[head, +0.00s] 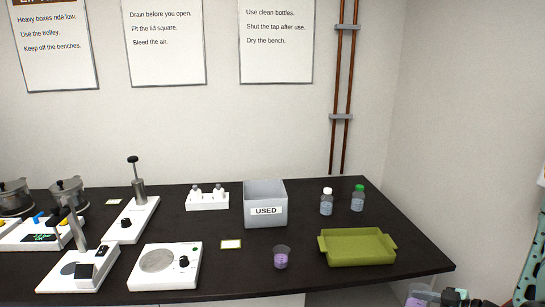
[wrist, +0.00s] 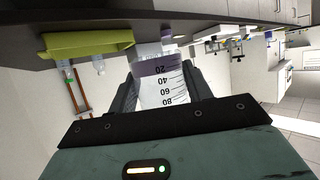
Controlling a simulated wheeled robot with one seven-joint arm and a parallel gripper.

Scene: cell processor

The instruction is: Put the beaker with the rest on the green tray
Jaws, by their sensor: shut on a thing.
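My gripper (wrist: 160,88) is shut on a clear beaker (wrist: 164,94) with a printed scale and a little purple liquid at its bottom. The wrist view is upside down. In the head view this beaker (head: 421,295) shows at the bottom edge, in front of the bench and apart from it, with my gripper (head: 455,298) to its right, partly cut off. The green tray (head: 357,261) lies empty on the bench's right part; it also shows in the wrist view (wrist: 88,44). A second beaker with purple liquid (head: 281,258) stands on the bench left of the tray.
A grey USED bin (head: 265,206) stands behind the second beaker. A white-capped bottle (head: 326,204) and a green-capped bottle (head: 358,201) stand behind the tray. A white stirrer plate (head: 164,267) and other devices fill the left side. Some bare bench surrounds the tray.

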